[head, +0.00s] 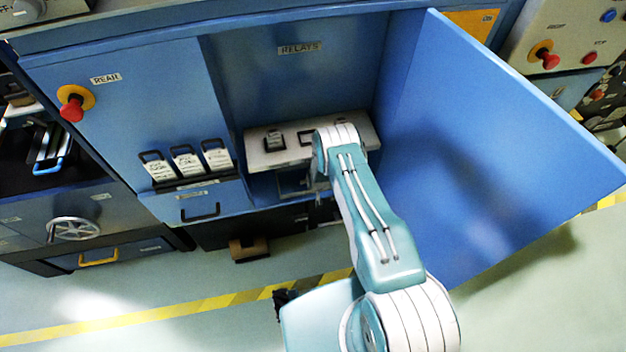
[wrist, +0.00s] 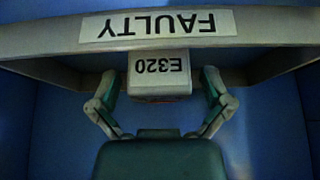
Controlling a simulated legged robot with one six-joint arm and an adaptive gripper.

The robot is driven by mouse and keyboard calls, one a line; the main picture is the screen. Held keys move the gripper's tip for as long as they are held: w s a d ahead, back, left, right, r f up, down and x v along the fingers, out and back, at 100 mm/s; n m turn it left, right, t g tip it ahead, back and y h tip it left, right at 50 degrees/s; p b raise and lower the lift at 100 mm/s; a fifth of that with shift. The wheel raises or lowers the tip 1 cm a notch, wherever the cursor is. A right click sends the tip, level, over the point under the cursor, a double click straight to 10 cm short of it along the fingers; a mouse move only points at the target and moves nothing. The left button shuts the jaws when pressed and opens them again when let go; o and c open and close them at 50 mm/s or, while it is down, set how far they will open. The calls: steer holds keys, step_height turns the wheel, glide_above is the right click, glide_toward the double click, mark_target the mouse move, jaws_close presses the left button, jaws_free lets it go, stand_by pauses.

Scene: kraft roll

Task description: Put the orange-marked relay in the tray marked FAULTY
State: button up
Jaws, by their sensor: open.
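In the wrist view, upside down, a pale block labelled E320 (wrist: 160,70) sits between the two fingers of my gripper (wrist: 159,84). The fingers are open, one on each side of it; I cannot tell whether they touch it. A thin orange-red strip shows at the block's lower edge. The grey tray (wrist: 55,45) with a white FAULTY label (wrist: 157,25) is right by the block, but whether the block rests in it is unclear. In the head view my arm hides most of my gripper and the block.
In the head view, a pale panel (head: 258,158) with black-framed parts stands in the open bay under the RELAYS label (head: 300,48). The big blue door (head: 490,130) stands open at the right. Several white-labelled handled units (head: 187,164) and a red button (head: 72,108) are at the left.

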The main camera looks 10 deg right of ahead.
steer(key=shift+w+r, duration=0.1)
steer(key=shift+r, duration=0.3)
steer(key=v, duration=1.2)
steer(key=shift+r, duration=0.2)
steer(key=shift+s, duration=0.2)
